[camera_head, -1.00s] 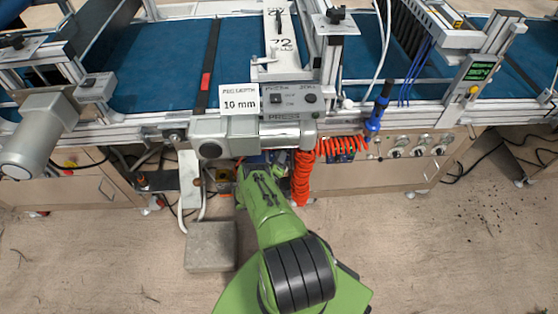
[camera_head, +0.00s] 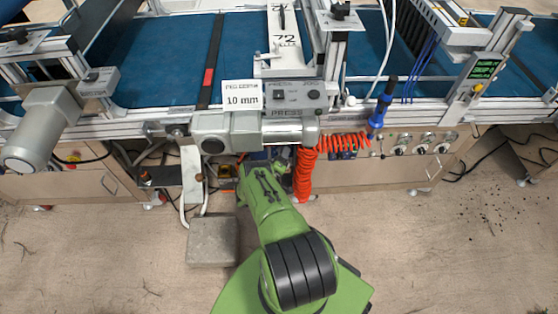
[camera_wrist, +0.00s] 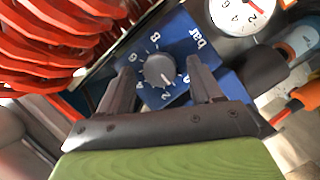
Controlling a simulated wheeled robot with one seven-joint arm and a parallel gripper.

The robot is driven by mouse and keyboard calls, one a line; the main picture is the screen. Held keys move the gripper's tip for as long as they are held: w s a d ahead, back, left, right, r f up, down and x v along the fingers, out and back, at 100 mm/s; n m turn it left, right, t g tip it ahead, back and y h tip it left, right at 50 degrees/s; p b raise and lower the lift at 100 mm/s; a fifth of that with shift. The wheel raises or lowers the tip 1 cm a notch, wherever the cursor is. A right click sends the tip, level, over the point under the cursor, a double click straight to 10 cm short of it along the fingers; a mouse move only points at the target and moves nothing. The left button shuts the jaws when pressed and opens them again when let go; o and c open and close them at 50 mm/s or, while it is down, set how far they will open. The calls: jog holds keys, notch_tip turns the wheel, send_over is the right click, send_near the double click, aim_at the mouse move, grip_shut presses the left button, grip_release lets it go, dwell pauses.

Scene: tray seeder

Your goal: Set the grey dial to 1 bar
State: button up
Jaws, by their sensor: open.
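In the wrist view, the round grey dial (camera_wrist: 159,70) sits on a blue plate (camera_wrist: 178,42) marked with white numbers and the word "bar". A pale mark on the dial points to the lower right, near the 2; its exact reading is hard to tell. My gripper (camera_wrist: 160,66) is open, with one dark finger on each side of the dial. I cannot tell whether the fingers touch it. A white gauge (camera_wrist: 236,12) with a red needle is partly cut off at the top right. In the head view, the dial is hidden under the machine.
A coiled red hose (camera_wrist: 52,45) hangs close on the left in the wrist view; it also shows in the head view (camera_head: 303,172). The machine's press housing (camera_head: 228,134) overhangs my arm. A grey block (camera_head: 212,242) stands on the floor left of my arm.

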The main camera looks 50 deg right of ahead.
jog(key=p+v, duration=0.1)
jog(key=v, duration=1.4)
jog(key=shift+a, duration=0.15)
jog(key=shift+s, duration=0.2)
